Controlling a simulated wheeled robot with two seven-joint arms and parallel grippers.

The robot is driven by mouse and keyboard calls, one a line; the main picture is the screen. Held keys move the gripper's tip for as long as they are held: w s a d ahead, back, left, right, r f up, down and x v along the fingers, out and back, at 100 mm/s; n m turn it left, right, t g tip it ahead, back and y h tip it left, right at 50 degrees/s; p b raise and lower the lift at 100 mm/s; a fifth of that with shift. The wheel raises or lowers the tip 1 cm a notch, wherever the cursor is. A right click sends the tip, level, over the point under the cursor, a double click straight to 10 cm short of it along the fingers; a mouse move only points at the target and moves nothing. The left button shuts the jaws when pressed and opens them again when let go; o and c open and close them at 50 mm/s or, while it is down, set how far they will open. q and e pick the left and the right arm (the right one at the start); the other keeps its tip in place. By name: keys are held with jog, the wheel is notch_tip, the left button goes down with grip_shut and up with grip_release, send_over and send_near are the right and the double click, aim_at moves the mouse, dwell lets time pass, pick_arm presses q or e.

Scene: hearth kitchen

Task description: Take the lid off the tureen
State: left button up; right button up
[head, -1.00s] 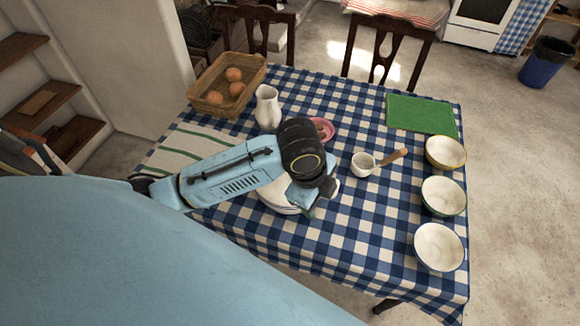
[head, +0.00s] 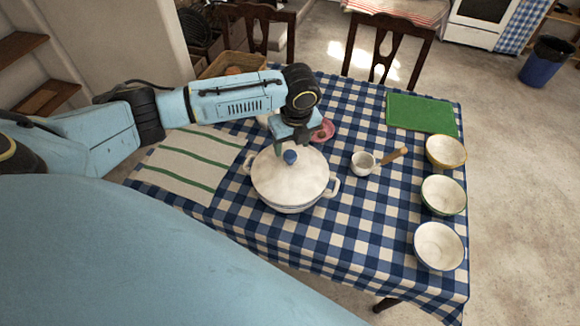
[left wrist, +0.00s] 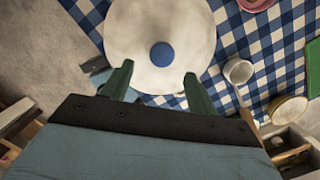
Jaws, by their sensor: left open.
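The white tureen (head: 289,208) stands on the checked table with its white lid (head: 275,182) seated on top. The lid has a round blue knob (head: 290,157). My left gripper (head: 291,146) is open and empty, above the lid at the knob's far side in the head view. In the left wrist view the lid (left wrist: 133,25) fills the upper middle. Its knob (left wrist: 162,54) shows beyond and between the open green fingertips (left wrist: 157,72), and no contact is seen. My right gripper is not in view.
A white ladle or small pan (head: 363,164), three bowls (head: 440,195) and a green board (head: 422,114) are to the right. A striped cloth (head: 185,165) lies left of the tureen. My left arm partly hides the basket (head: 247,62) and a pink dish (head: 325,129).

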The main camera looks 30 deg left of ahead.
aim_at(290, 154)
pick_arm(q)
jog(key=f, duration=0.4)
jog(key=w+a+f, duration=0.1)
jog(key=f, duration=0.1)
jog(key=shift+a+f, duration=0.1)
jog(key=shift+f, duration=0.15)
grip_shut()
